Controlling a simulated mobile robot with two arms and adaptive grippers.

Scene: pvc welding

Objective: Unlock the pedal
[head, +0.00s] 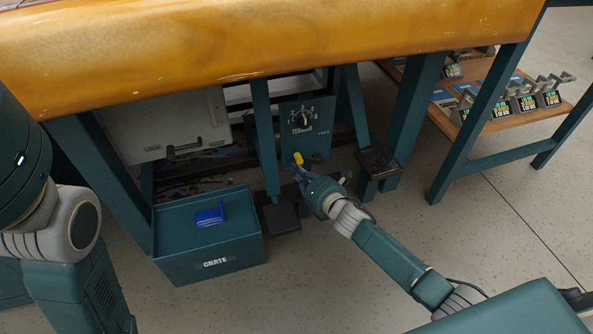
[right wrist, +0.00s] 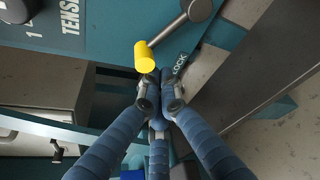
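A lock lever with a yellow knob (head: 298,158) is on the teal panel (head: 318,145) under the table. The knob (right wrist: 148,57) also shows in the right wrist view, on a grey metal arm beside the word "LOCK". My right gripper (head: 297,172) is at the knob. In the right wrist view its blue fingers (right wrist: 160,80) are drawn together, with the tips just below the knob; I cannot tell if they touch it. Nothing shows between them. A dark pedal plate (head: 282,218) is low beneath the panel. My left arm is at the left edge; its gripper is out of view.
A dark block on a stand (head: 379,161) is right of the panel. The orange table edge (head: 270,45) overhangs. Floor (head: 510,230) at right is clear.

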